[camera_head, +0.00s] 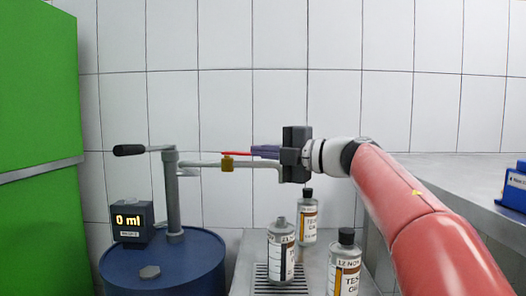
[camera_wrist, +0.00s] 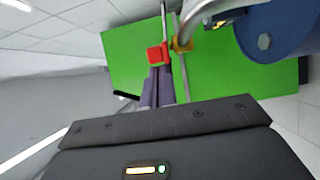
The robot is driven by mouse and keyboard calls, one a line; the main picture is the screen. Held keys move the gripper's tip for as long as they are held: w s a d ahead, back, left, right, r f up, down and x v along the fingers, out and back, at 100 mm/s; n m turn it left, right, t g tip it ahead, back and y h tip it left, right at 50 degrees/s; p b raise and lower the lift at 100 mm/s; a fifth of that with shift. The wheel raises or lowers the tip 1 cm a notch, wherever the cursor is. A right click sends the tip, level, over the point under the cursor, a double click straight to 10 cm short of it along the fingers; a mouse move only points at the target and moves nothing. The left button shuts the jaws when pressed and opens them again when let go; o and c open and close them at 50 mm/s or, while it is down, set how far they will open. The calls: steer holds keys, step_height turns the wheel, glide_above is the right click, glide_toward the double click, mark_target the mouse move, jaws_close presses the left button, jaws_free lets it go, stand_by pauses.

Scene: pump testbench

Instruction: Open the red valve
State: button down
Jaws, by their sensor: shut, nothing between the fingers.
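The red valve handle (camera_head: 236,154) is a thin lever above a brass valve body (camera_head: 227,165) on the pump's grey outlet pipe (camera_head: 203,164). In the head view the lever lies roughly along the pipe, pointing right. My gripper (camera_head: 253,151) comes from the right, with its purple fingers shut and empty. Its tips are at the lever's right end; I cannot tell whether they touch. In the wrist view the red handle (camera_wrist: 157,53) is just beyond my fingertips (camera_wrist: 155,68), and the brass body (camera_wrist: 182,44) is to its right.
A blue drum (camera_head: 170,268) carries the hand pump (camera_head: 172,200) and a display (camera_head: 131,222) reading 0 ml. An uncapped bottle (camera_head: 281,255) stands on a grate (camera_head: 262,279) below. Capped bottles (camera_head: 308,222) (camera_head: 345,265) stand nearby. A green cabinet (camera_head: 38,120) is at left.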

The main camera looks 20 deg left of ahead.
steer(key=w+p, duration=0.1)
steer(key=p, duration=0.2)
steer(key=w+n+g+p, duration=0.1)
steer(key=p, duration=0.2)
steer(key=shift+w+d+r, duration=0.1)
steer(key=shift+w+d, duration=0.2)
steer(key=shift+w, duration=0.05)
